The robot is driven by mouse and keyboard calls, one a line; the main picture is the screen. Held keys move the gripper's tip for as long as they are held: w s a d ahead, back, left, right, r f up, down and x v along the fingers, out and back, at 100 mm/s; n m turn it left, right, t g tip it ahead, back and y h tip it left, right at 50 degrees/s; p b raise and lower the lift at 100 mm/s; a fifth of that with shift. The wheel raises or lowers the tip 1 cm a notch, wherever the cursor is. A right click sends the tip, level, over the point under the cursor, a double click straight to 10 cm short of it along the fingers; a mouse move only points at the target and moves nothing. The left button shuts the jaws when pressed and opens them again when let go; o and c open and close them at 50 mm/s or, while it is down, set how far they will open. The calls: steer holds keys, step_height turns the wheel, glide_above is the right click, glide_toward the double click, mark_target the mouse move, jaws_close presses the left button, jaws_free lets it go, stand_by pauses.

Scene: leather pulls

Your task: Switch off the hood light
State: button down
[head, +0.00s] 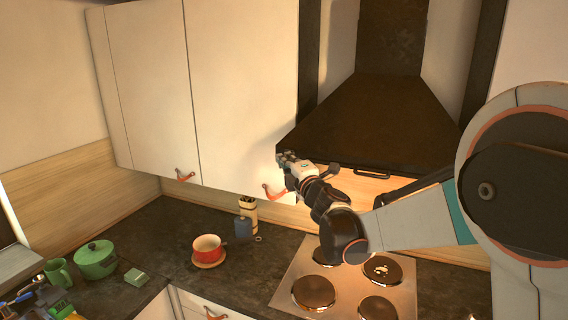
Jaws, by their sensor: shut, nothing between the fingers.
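The dark range hood (375,115) hangs above the cooktop, right of the white wall cabinets. A dark bar handle (372,174) shows at its lower front edge. The wall below the hood looks warmly lit; the lamp itself is hidden. I cannot make out the light switch. My gripper (284,157) is shut and empty. It is at the lower left corner of the hood, in front of the cabinet's lower right corner. I cannot tell whether it touches either one.
The cooktop (345,284) with several round plates lies below my arm. A red pot (207,248) on a round board stands left of it, near a blue container (243,228). A green pot (95,259) and green mug (58,272) stand far left. Red pulls hang on the cabinet doors (240,90).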

steer(key=shift+w, duration=0.1)
stand_by(0.3)
steer(key=shift+w+d+r+b, duration=0.1)
steer(key=shift+w+r+b, duration=0.1)
steer(key=shift+b, duration=0.15)
